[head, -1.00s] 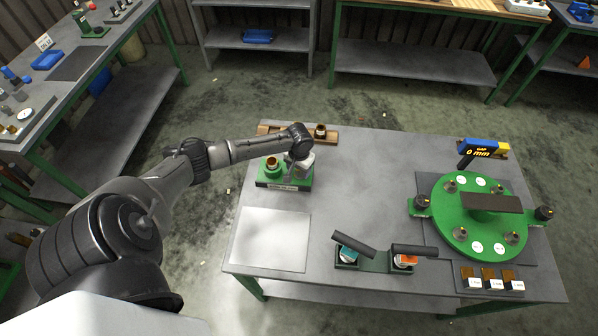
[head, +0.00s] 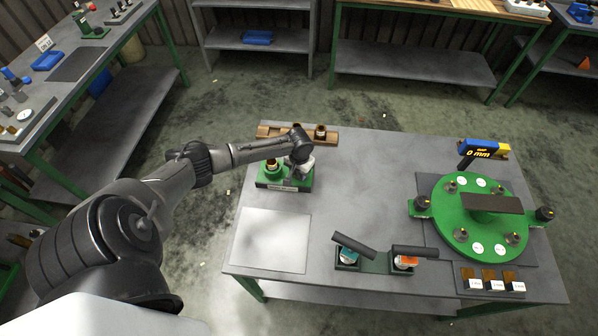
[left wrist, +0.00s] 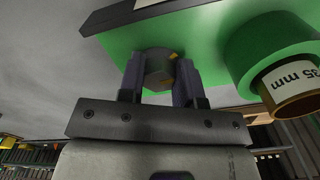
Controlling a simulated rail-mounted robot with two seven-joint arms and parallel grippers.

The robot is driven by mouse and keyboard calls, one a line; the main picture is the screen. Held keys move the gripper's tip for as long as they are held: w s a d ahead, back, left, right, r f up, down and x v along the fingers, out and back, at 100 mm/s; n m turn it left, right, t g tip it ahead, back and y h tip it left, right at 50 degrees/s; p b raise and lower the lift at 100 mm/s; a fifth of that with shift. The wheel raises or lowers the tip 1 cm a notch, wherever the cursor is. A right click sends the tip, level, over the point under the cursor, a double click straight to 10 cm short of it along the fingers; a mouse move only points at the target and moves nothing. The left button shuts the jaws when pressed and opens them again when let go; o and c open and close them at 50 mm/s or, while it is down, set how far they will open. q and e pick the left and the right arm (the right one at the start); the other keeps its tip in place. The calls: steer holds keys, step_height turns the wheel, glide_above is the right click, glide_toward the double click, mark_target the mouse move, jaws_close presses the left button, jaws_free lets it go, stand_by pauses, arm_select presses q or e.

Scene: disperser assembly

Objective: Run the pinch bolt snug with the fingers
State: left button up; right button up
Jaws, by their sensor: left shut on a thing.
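The pinch bolt (left wrist: 158,70) shows in the left wrist view as a grey faceted head with yellow marks, at the side of the green block (left wrist: 205,38). My left gripper (left wrist: 160,80) is shut on it, one dark finger on each side. In the head view my left gripper (head: 292,180) is at the right part of the green block (head: 268,184), where the bolt itself is hidden. A green collar (left wrist: 268,48) on the block holds a brass sleeve with a "35 mm" label (left wrist: 288,76). My right gripper is not in view.
A wooden rack (head: 330,138) with brass sleeves lies behind the block. A pale plate (head: 270,240) lies in front. The table's middle is clear.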

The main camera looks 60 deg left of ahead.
arm_select(q)
steer(key=shift+c, duration=0.7)
steer(key=shift+r+m+p, duration=0.15)
steer(key=shift+m+p, duration=0.5)
steer(key=shift+m, duration=0.05)
steer(key=shift+a+m+p, duration=0.1)
steer(key=shift+m+p, duration=0.2)
steer(key=shift+m, duration=0.5)
steer(key=o, duration=0.9)
steer(key=shift+r, duration=0.2)
step_height(320, 180, up, 13)
steer(key=shift+r+p, duration=0.1)
steer(key=shift+p, duration=0.5)
